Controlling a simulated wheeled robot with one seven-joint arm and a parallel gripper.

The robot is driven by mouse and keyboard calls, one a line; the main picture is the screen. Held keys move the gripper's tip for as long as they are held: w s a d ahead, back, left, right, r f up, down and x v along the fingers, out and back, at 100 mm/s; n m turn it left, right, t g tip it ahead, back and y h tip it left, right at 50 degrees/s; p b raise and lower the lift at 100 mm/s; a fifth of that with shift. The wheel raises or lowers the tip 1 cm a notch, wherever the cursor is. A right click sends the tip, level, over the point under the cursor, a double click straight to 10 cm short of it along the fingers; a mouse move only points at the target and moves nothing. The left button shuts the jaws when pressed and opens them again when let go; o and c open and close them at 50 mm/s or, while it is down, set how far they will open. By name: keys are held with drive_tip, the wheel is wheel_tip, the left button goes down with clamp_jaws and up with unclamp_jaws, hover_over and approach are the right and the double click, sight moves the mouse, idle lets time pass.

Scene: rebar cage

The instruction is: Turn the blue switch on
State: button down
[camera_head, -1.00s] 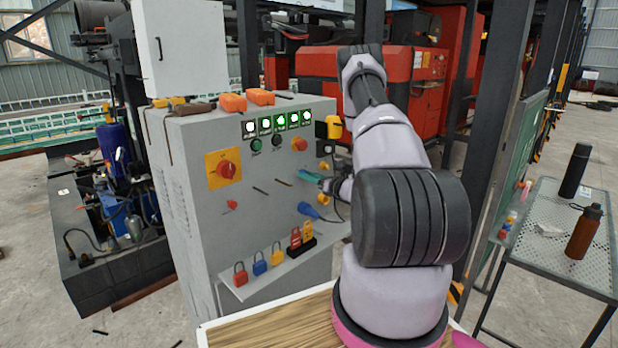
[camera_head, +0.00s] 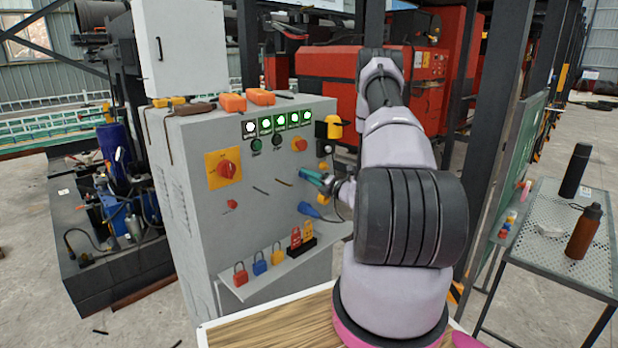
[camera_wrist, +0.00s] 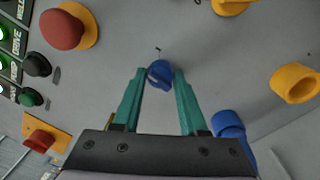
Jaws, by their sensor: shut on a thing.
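The blue switch (camera_wrist: 159,74) is a small round blue knob on the grey panel, in the upper middle of the wrist view. My gripper (camera_wrist: 160,78) has its two teal fingers on either side of the knob, shut on it. In the head view my gripper (camera_head: 308,176) reaches the right part of the cabinet's front panel (camera_head: 245,205). There the fingers and wrist hide the blue switch.
A blue plug-like fitting (camera_wrist: 229,125) sits right of the fingers. A red button (camera_wrist: 62,29) and a yellow ring (camera_wrist: 296,83) stick out nearby. A table (camera_head: 550,235) stands at the right.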

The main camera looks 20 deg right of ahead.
drive_tip(key=m, duration=0.9)
drive_tip(key=shift+s+f, duration=0.1)
drive_tip(key=shift+f, duration=0.05)
drive_tip(key=shift+m, duration=0.4)
drive_tip(key=shift+c, duration=2.4)
unclamp_jaws()
drive_tip(key=v, duration=1)
drive_tip(key=shift+s+f, duration=0.15)
drive_tip(key=shift+s, duration=0.25)
